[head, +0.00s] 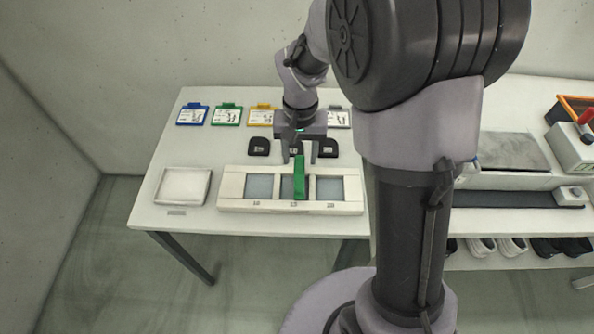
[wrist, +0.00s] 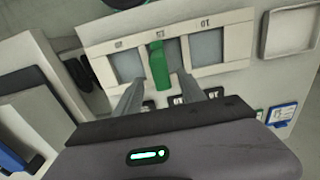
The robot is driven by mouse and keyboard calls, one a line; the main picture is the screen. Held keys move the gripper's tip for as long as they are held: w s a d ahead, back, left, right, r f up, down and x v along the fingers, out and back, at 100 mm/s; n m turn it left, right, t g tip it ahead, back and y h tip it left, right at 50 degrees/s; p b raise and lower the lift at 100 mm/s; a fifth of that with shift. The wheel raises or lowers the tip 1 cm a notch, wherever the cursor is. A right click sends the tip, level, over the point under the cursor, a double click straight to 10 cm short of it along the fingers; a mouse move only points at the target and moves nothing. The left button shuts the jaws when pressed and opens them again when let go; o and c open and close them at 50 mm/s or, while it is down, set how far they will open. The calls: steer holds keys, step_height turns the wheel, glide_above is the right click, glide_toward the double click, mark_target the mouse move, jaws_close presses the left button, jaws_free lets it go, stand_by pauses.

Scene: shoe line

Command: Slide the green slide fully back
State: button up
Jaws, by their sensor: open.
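The green slide (head: 300,178) is a narrow upright-looking green bar over the middle window of the white three-window panel (head: 234,186). It also shows in the wrist view (wrist: 159,65), at the left side of the middle window. My gripper (head: 302,158) is above the table at the back end of the slide. Its jaws are open, one on each side of the slide's back end in the head view. In the wrist view the fingers (wrist: 158,88) flank the green slide, with a gap visible on the right. Contact cannot be told.
Black numbered blocks (head: 259,147) stand behind the panel. Blue (head: 192,114), green (head: 227,115) and yellow (head: 262,115) cards lie further back. An empty white tray (head: 183,186) lies left of the panel.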

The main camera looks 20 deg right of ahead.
step_height(320, 180, down, 8)
steer(key=b, duration=0.2)
steer(key=shift+w+f+b, duration=0.1)
steer(key=shift+b, duration=0.2)
jaws_close()
stand_by(1.1)
